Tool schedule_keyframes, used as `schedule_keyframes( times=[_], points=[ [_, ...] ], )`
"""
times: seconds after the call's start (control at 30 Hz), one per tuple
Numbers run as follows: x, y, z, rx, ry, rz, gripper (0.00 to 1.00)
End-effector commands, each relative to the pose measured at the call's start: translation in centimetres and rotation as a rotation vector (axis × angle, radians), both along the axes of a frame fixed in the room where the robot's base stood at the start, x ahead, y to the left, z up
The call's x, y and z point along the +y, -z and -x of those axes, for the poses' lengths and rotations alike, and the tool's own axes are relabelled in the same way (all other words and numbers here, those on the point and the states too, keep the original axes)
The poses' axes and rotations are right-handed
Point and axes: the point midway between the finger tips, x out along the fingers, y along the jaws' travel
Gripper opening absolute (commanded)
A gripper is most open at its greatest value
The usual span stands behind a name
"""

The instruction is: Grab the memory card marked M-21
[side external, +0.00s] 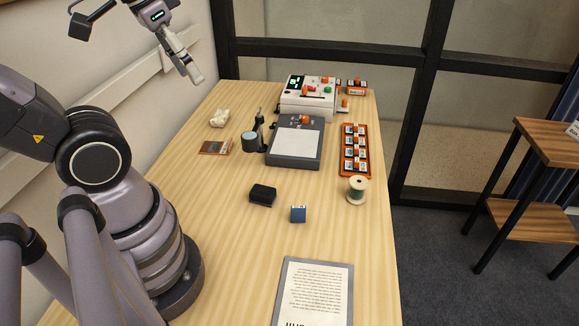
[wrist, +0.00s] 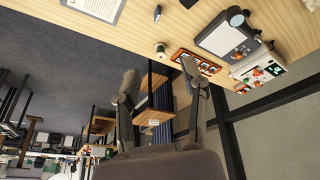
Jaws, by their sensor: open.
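An orange tray (side external: 343,171) on the right side of the table holds several small cards with white labels. The labels are too small to read, so I cannot tell which card, if any, is M-21. The tray also shows in the wrist view (wrist: 178,54), beyond my fingers. A small orange holder (side external: 356,92) with a card-like piece stands at the far right corner. My gripper (side external: 193,76) is raised above the far left edge of the table, away from the tray. In the wrist view its two fingers (wrist: 160,74) are spread with nothing between them.
A grey device with a white pad (side external: 294,143) and a white machine (side external: 306,103) stand left of the tray. A thread spool (side external: 357,190), a blue box (side external: 298,214) and a black object (side external: 262,195) stand nearer. A framed text sheet (side external: 313,295) lies at front.

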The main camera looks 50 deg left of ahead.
Motion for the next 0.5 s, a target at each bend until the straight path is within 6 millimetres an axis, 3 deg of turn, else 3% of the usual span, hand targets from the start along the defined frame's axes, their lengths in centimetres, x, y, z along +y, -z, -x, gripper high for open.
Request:
schedule_keyframes(
  times=[0.3,0.5],
  points=[
    [-3.3,6.4,-2.6,0.587,-0.132,0.414,0.43],
    [-4.9,9.7,-5.4,0.861,-0.268,0.78,0.43]
  ],
)
